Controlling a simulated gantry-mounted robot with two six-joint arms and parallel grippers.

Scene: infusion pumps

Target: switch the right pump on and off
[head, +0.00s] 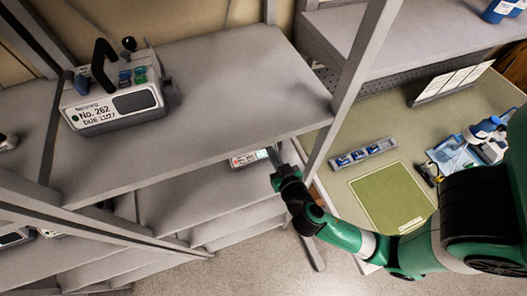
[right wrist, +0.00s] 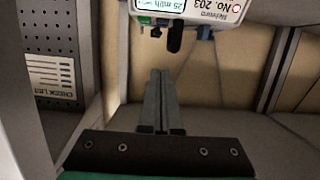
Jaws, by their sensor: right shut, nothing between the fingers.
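A white pump marked No. 203 (right wrist: 205,10) shows upside down at the top of the right wrist view, cut off by the edge. Its small screen (right wrist: 172,5) is lit and reads 25 ml/h. In the head view a pump with a lit screen (head: 246,159) stands on the lower shelf, mostly hidden under the upper shelf. My right gripper (head: 275,158) is shut and empty, just right of that pump. In the right wrist view its fingertips (right wrist: 160,72) are together, below the pump in the picture; whether they touch it I cannot tell. My left gripper is out of view.
Another pump, No. 262 (head: 110,105), stands on the upper shelf (head: 225,75) above. A grey rack post (head: 352,85) rises close to my right gripper. The right-hand bench holds a green mat (head: 391,196), a small tray (head: 364,153) and bottles (head: 484,128).

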